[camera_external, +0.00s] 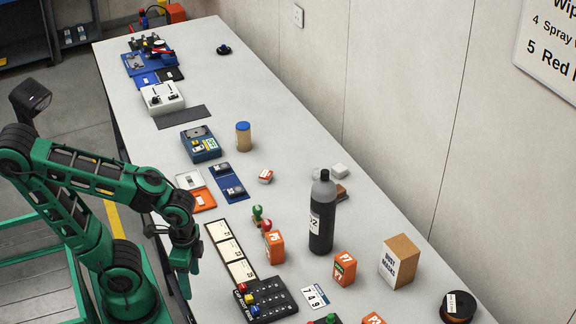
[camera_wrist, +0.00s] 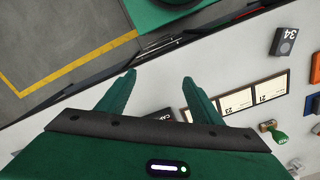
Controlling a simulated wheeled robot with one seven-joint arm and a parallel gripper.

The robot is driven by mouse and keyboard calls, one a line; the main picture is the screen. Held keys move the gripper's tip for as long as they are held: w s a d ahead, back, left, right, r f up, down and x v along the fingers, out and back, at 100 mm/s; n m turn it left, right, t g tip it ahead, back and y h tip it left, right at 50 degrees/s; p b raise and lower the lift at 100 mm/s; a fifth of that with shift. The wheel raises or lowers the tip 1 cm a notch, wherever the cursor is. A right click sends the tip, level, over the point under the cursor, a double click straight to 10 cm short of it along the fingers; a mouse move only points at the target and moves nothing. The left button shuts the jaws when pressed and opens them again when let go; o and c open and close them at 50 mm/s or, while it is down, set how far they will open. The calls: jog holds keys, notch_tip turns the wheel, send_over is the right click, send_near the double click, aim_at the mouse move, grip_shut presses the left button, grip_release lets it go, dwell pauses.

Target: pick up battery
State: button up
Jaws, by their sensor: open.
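No object is clearly marked as a battery. A dark grey block labelled 34 (camera_wrist: 284,41) lies near the table edge at the upper right of the wrist view; I cannot tell whether it is the battery. In the external view my arm seems to hide most of that spot. My gripper (camera_wrist: 158,80) is open, with nothing between its fingers. In the external view my gripper (camera_external: 189,280) hangs pointing down at the near table edge, left of the black panel with coloured knobs (camera_external: 264,300).
The table (camera_external: 285,150) holds a row of number cards (camera_external: 231,251), an orange tray (camera_external: 203,202), a blue tray (camera_external: 222,172), a dark bottle (camera_external: 322,215) and small orange boxes (camera_external: 274,247). A green-handled stamp (camera_wrist: 277,135) stands beyond the cards. A wall bounds the far side.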

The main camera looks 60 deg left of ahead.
jog(key=shift+c, duration=0.4)
notch_tip(320, 180, up, 5)
jog(key=n+y, duration=0.1)
jog(key=n, duration=2.1)
send_over(275, 245)
jog(key=a, duration=0.2)
jog(key=shift+w+d+f, duration=0.15)
jog(key=shift+w+f, duration=0.05)
jog(key=shift+w, duration=0.15)
jog(key=shift+w+f, duration=0.15)
jog(key=shift+f, duration=0.05)
jog(key=shift+w+a+f, duration=0.1)
jog(key=shift+a+f, duration=0.15)
jog(key=shift+f, duration=1.45)
jog(key=shift+a+f, duration=0.2)
jog(key=shift+f, duration=1.5)
jog(key=shift+w+a+f, duration=0.1)
jog(key=shift+a+f, duration=0.15)
jog(key=shift+f, duration=1.45)
grip_shut()
